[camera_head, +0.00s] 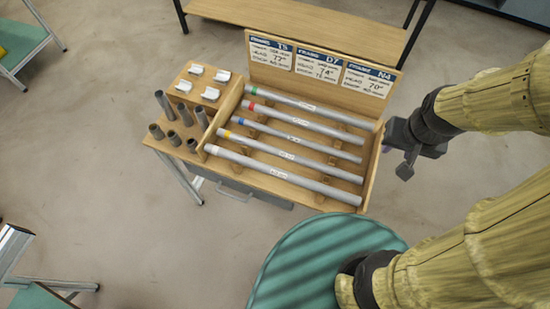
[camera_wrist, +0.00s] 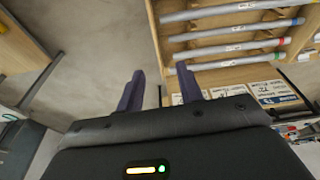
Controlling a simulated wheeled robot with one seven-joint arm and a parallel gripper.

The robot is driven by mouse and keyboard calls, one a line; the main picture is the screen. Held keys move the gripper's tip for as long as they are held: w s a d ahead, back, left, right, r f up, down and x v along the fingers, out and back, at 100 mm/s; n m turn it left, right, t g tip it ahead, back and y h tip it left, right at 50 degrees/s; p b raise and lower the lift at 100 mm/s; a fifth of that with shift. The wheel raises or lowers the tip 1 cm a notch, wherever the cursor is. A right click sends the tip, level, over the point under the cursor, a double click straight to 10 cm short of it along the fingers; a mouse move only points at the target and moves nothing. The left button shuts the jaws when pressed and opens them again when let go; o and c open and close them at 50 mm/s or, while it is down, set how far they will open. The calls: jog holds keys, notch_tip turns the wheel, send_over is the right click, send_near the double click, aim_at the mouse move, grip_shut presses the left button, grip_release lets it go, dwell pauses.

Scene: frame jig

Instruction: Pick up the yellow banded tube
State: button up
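The yellow banded tube (camera_head: 303,162) is a long grey tube with a yellow band near its left end. It lies in the wooden rack (camera_head: 372,172) in the head view, second from the front, between the blue banded tube and the white banded tube. My gripper (camera_head: 400,156) is just off the rack's right end, apart from the tubes. Several tubes show at the wrist view's upper right; I cannot tell which one is yellow banded.
Green (camera_head: 310,105), red (camera_head: 305,127), blue (camera_head: 300,141) and white banded tubes (camera_head: 280,174) share the rack. A label board (camera_head: 325,54) rises behind it. Short upright tubes (camera_head: 166,105) and white clips (camera_head: 196,69) are at left. A round green top (camera_head: 300,265) stands in front.

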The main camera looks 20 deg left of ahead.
jog(key=shift+a, duration=0.3)
jog(key=shift+o, duration=0.2)
jog(key=shift+o, duration=1.4)
jog(key=w+a+f+n+g+h+b, duration=0.1)
jog(key=w+a+f+n+b, duration=0.15)
jog(key=a+f+n, duration=0.45)
jog(key=w+a+f+n+g+h+b, duration=0.1)
jog(key=a+f+n+h+b, duration=0.2)
jog(key=a, duration=0.8)
jog(key=s+a+f+n+t+b, duration=0.2)
jog(key=a+n, duration=0.1)
jog(key=a, duration=0.5)
jog(key=s+a+f+n+t+h+b, duration=0.1)
jog(key=s+a+f+n+t, duration=0.1)
jog(key=a, duration=0.5)
jog(key=shift+s+a+f+n+b, duration=0.2)
jog(key=shift+a+f+n+b, duration=0.2)
jog(key=shift+n, duration=0.2)
